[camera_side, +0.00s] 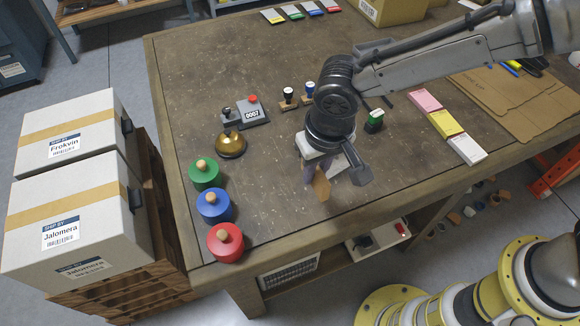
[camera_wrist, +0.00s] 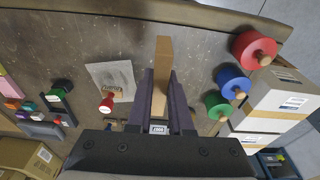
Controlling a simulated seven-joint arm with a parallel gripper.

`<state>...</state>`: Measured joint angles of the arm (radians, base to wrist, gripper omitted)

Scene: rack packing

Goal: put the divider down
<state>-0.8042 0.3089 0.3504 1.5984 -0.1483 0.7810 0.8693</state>
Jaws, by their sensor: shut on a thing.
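The divider (camera_side: 321,187) is a flat, narrow, light-brown piece. My gripper (camera_side: 316,172) is shut on it over the front part of the table, and the divider hangs below the fingers. In the wrist view the divider (camera_wrist: 163,50) sticks out past the dark fingertips of my gripper (camera_wrist: 161,80), pointing toward the table's edge. I cannot tell whether its lower end touches the tabletop.
Green (camera_side: 204,174), blue (camera_side: 214,206) and red (camera_side: 225,242) knobbed pots line the left edge near a brass bell (camera_side: 231,145). A grey sheet (camera_wrist: 112,74) and red-topped stamp (camera_wrist: 106,103) lie beside the divider.

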